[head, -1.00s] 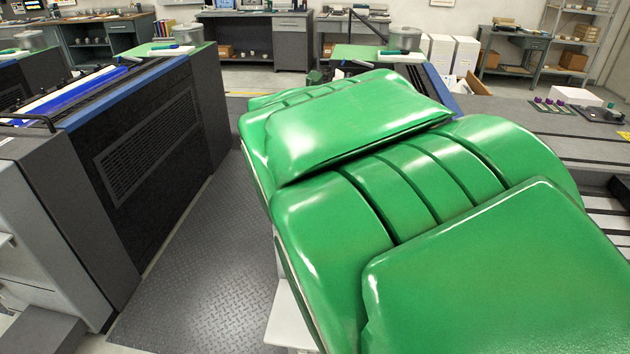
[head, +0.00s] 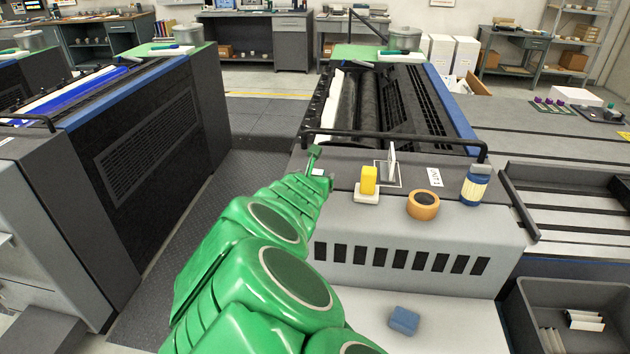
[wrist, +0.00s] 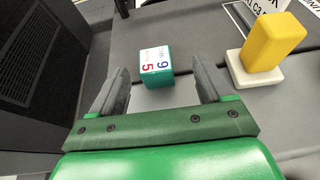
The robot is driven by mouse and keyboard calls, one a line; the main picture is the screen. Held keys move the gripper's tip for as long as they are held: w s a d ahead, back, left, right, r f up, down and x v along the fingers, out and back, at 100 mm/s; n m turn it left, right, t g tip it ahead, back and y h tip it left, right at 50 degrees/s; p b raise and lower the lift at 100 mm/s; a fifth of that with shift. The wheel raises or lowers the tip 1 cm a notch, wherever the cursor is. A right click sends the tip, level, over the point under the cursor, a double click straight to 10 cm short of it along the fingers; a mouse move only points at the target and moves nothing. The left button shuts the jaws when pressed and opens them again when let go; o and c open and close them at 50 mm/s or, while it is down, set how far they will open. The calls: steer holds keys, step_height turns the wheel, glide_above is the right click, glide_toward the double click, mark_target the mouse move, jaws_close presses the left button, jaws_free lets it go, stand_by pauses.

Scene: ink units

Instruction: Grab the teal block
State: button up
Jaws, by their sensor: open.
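The teal block (wrist: 158,81) is small, with a teal side and a white top face bearing a blue 9 and a red 5. In the wrist view it sits on the grey machine top, between the tips of my open gripper (wrist: 160,72). A gap shows between the block and each finger, so I see no contact. In the head view my green arm reaches to the left end of that machine top. There the block is small and partly hidden by my gripper.
A yellow block on a white base (head: 368,181) stands right of my gripper. A black rail (head: 400,139) runs behind. A blue sponge-like block (head: 404,320) lies on the lower white surface.

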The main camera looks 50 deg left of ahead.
mark_target(316, 173)
steer(key=shift+f, duration=0.35)
steer(key=shift+x, duration=2.05)
steer(key=shift+a+f, duration=0.35)
steer(key=shift+a, duration=0.25)
steer(key=shift+x, duration=1.35)
steer(key=shift+r, duration=0.2)
steer(key=c, duration=1)
steer(key=shift+c, duration=0.2)
